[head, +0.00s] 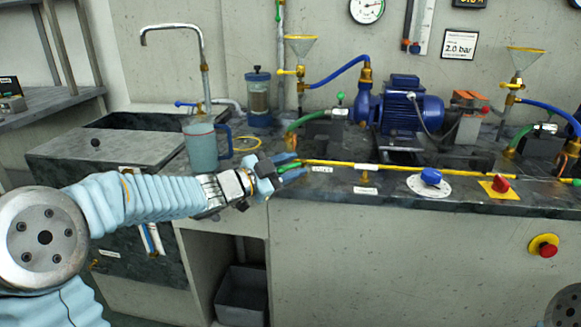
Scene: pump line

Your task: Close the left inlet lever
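A green-handled lever (291,166) is at the left end of the yellow pipe (400,168) along the bench's front edge, beside a small white label (322,169). I take it to be the left inlet lever; the label is too small to read. My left gripper (290,167) reaches in from the left at this lever. Its two fingers are apart, one above and one below the green handle. I cannot tell whether either finger touches it. The gripper partly hides the lever. My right gripper is not in view.
A blue pump (415,112) stands behind the pipe. A blue knob (431,176) and a red knob (501,184) sit on the front edge to the right. A blue-handled jug (201,145) stands behind my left forearm. A red stop button (544,248) is on the bench front.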

